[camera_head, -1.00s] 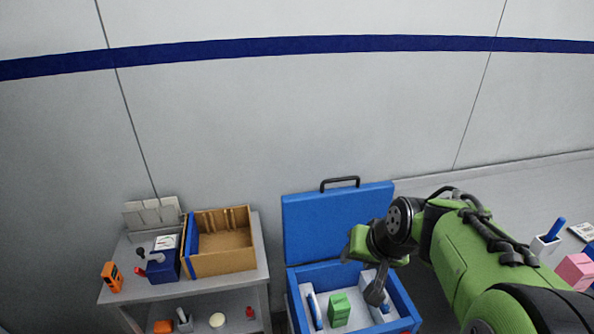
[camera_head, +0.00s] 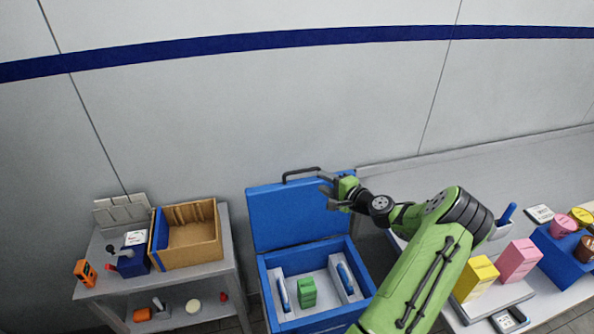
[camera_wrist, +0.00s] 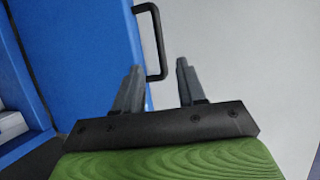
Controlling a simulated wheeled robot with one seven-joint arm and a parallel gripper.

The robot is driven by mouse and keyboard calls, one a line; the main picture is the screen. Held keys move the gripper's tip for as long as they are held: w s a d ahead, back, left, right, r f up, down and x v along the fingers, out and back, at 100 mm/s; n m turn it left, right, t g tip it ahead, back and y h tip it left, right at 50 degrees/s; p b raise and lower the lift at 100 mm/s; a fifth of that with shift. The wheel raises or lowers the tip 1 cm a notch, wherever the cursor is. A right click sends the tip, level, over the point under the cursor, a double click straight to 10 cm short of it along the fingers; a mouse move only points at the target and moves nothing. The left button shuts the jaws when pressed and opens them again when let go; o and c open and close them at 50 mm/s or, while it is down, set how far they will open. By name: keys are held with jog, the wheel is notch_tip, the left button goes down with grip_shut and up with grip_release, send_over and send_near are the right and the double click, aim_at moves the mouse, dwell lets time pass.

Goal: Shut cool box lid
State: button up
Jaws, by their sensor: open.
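The blue cool box (camera_head: 262,268) stands on the floor with its lid (camera_head: 285,218) raised upright against the wall side. A dark handle (camera_head: 301,175) sticks up from the lid's top edge; it also shows in the wrist view (camera_wrist: 157,40). Inside the box are a green carton (camera_head: 307,292) and white blocks with blue items on both sides. My gripper (camera_head: 325,190) is open and empty, close to the lid's upper right part. In the wrist view my gripper (camera_wrist: 155,80) has its fingers apart, near the handle and the lid's edge (camera_wrist: 128,50). Contact cannot be told.
A grey shelf table (camera_head: 226,245) at left holds a cardboard box (camera_head: 190,240), a blue container (camera_head: 133,262) and an orange device (camera_head: 85,272). At right, a bench carries a yellow carton (camera_head: 474,280), a pink carton (camera_head: 517,260) and a blue rack (camera_head: 560,255).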

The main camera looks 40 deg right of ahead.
aim_at(304, 172)
jog(key=x, duration=1.1)
jog(key=shift+w+f+p, duration=0.15)
jog(key=shift+w+p, duration=0.05)
jog(key=shift+p, duration=0.15)
jog(key=shift+c, duration=0.4)
grip_shut()
